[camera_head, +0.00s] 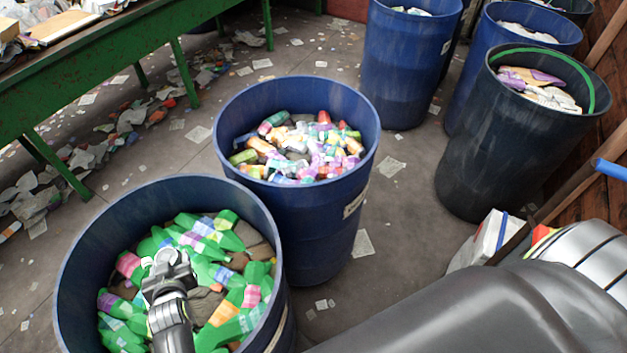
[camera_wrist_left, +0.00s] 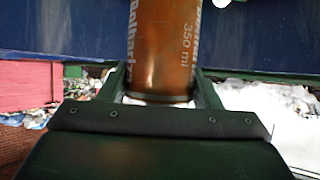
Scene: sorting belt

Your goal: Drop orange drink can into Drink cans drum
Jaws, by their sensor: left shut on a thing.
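The orange drink can (camera_wrist_left: 162,50) fills the top middle of the left wrist view, with white lettering and "350 ml" on its side. My left gripper (camera_head: 170,264) is shut on it, one finger at each side of the can. In the head view this gripper appears over the nearest blue drum (camera_head: 70,262), which holds green bottles; I cannot make out the can there. The middle blue drum (camera_head: 322,228) holds many small colourful containers that look like cans and bottles. Its label is too small to read. My right gripper is not in view.
More blue drums (camera_head: 405,75) stand at the back, with a black drum (camera_head: 495,165) at the right. A green-framed table (camera_head: 110,72) is at the upper left. Litter lies on the floor. A white carton (camera_head: 487,240) stands at the right.

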